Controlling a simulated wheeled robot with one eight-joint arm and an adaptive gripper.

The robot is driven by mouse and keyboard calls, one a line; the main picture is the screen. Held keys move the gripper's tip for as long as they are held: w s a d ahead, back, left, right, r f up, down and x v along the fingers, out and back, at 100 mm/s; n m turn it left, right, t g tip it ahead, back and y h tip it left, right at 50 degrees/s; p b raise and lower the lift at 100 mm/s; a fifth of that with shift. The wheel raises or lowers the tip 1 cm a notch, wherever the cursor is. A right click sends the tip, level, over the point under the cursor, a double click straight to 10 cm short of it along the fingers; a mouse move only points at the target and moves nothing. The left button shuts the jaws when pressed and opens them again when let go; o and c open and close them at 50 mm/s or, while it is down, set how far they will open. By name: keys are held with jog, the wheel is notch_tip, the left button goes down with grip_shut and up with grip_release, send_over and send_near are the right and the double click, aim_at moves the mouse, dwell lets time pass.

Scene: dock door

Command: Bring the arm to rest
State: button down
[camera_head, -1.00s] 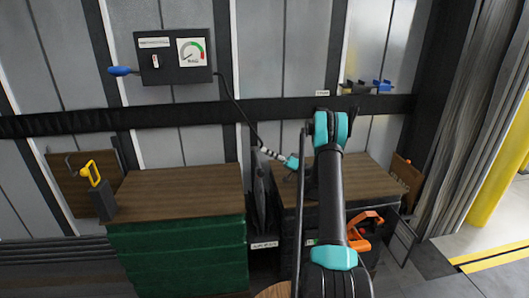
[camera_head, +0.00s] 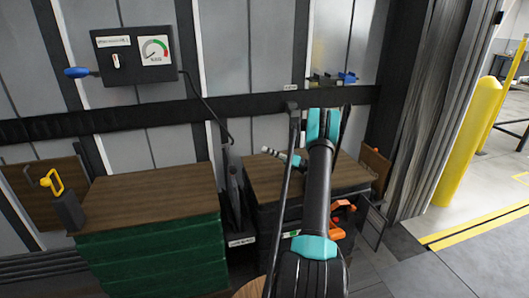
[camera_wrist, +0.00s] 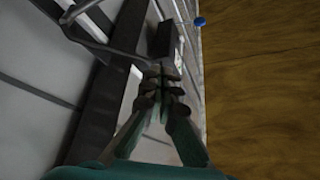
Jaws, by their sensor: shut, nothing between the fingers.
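My gripper (camera_wrist: 163,82) shows in the wrist view with its dark fingers shut together and nothing between them. A wooden surface (camera_wrist: 260,90) fills the right of that view, and a grey wall (camera_wrist: 40,90) with a dark rail lies to the left. In the head view my arm (camera_head: 318,185) reaches up and away over the right wood-topped stand (camera_head: 262,176). A pale banded piece with a teal end shows left of the arm; I cannot tell whether it is my gripper.
A black gauge box (camera_head: 133,70) with a blue handle (camera_head: 76,72) hangs on the wall. A green wood-topped stand (camera_head: 150,255) is at left, with a yellow-handled item (camera_head: 53,183) beside it. An orange item (camera_head: 341,208) lies low. Yellow posts (camera_head: 470,140) stand right; floor there is clear.

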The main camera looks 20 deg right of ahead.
jog(key=s+a+r+m+g+h, duration=0.1)
jog(key=a+r+m+h, duration=0.15)
jog(key=a, duration=0.35)
jog(key=s+a+r+m+h, duration=0.1)
jog(key=s+a+h, duration=0.15)
jog(key=a, duration=0.35)
jog(key=s+a+m+g+h, duration=0.2)
jog(key=s+a+h, duration=0.3)
jog(key=s+a, duration=0.3)
jog(key=s+d+f+h, duration=0.2)
jog(key=s+d+h, duration=0.1)
jog(key=s, duration=0.6)
jog(key=s+d+f+h, duration=0.3)
jog(key=s+h, duration=0.1)
jog(key=s, duration=0.6)
jog(key=s+d+f+h, duration=0.2)
jog(key=s+h, duration=0.2)
jog(key=s, duration=0.6)
jog(key=shift+d+f+m+h, duration=0.25)
jog(key=shift+d+m+h, duration=0.05)
jog(key=shift+d+m, duration=0.1)
